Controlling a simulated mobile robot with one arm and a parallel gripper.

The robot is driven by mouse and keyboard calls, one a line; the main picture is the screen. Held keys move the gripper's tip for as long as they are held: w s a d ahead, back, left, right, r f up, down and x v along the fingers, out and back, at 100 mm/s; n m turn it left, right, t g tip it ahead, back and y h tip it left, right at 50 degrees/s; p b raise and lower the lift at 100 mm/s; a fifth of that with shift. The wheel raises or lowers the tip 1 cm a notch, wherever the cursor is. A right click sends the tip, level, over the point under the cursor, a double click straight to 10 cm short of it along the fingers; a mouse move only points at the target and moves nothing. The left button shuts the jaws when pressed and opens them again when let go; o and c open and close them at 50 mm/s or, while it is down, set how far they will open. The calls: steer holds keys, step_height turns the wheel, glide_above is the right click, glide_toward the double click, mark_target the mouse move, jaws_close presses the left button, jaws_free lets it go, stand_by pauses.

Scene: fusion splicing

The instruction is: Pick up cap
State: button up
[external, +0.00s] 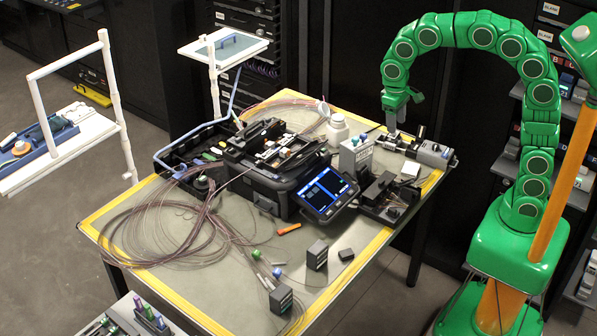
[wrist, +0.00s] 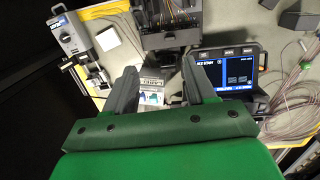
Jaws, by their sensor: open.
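My gripper (external: 393,124) hangs over the back right of the table, above the grey and silver device there. In the wrist view its two grey fingers (wrist: 158,70) are apart, with nothing held between them. A labelled light box (wrist: 152,84) shows in the gap, below the fingers. I cannot tell for certain which thing is the cap. A white bottle (external: 337,130) with a white top stands left of my gripper. A small green piece (external: 256,254) and a small blue piece (external: 277,272) lie near the front of the table, far from my gripper.
The splicer (external: 270,165) with its lit screen (external: 326,193) fills the middle of the table. It also shows in the wrist view (wrist: 226,73). A grey box (external: 356,157) stands near my gripper. Loose fibres (external: 160,225) cover the left side. Small dark boxes (external: 317,255) stand at the front.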

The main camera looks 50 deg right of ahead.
steer(key=w+a+f, duration=0.3)
steer(key=w+a, duration=0.6)
steer(key=a, duration=0.2)
steer(key=n, duration=0.2)
glide_above(275, 269)
step_height(275, 269, down, 21)
steer(key=shift+t+y, duration=0.4)
steer(key=shift+a+f, duration=0.1)
steer(key=shift+f, duration=3.75)
jaws_close()
